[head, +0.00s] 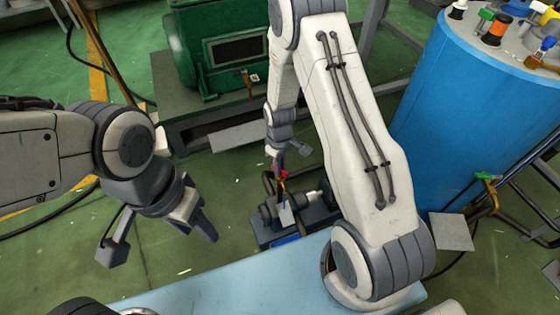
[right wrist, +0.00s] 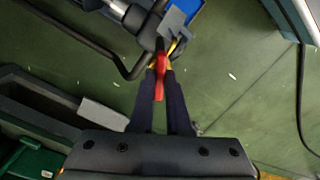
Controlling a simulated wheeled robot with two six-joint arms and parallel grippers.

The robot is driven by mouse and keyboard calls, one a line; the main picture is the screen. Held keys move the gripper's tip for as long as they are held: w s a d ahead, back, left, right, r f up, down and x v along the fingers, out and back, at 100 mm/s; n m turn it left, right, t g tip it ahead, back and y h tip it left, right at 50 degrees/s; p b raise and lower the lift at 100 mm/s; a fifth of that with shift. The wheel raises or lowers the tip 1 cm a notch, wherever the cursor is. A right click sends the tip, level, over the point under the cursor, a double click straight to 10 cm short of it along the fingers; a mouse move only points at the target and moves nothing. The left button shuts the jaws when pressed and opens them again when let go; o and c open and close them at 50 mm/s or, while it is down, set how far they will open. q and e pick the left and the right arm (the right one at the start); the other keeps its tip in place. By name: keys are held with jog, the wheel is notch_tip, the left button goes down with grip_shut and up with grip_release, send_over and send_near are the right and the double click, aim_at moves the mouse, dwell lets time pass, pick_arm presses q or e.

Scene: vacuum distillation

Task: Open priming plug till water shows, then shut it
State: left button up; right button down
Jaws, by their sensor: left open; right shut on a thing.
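My right gripper (right wrist: 160,95) is shut on a red handle (right wrist: 161,75), which lies between the two dark fingers in the right wrist view. The handle joins a yellow part (right wrist: 173,46) on the dark pump piping. In the head view my right gripper (head: 279,167) reaches down over the small dark pump (head: 291,210), and the red handle shows as a small spot there. My left gripper (head: 206,228) is open and empty, pointing down and right, well left of the pump. I cannot make out any water.
A green machine (head: 237,45) stands on a dark base behind the pump. A large blue tank (head: 470,95) stands at the right, with valves on top. A light blue surface (head: 240,290) is in front.

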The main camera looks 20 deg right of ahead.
jog(key=m+p, duration=0.2)
jog(key=m, duration=0.1)
jog(key=shift+r+m, duration=0.1)
jog(key=shift+m, duration=0.2)
jog(key=shift+m+p, duration=0.6)
jog(key=shift+m, duration=0.5)
jog(key=c, duration=0.9)
grip_release()
notch_tip(320, 180, up, 10)
jog(key=p, duration=0.2)
jog(key=shift+r+p, duration=0.1)
jog(key=shift+p, duration=0.3)
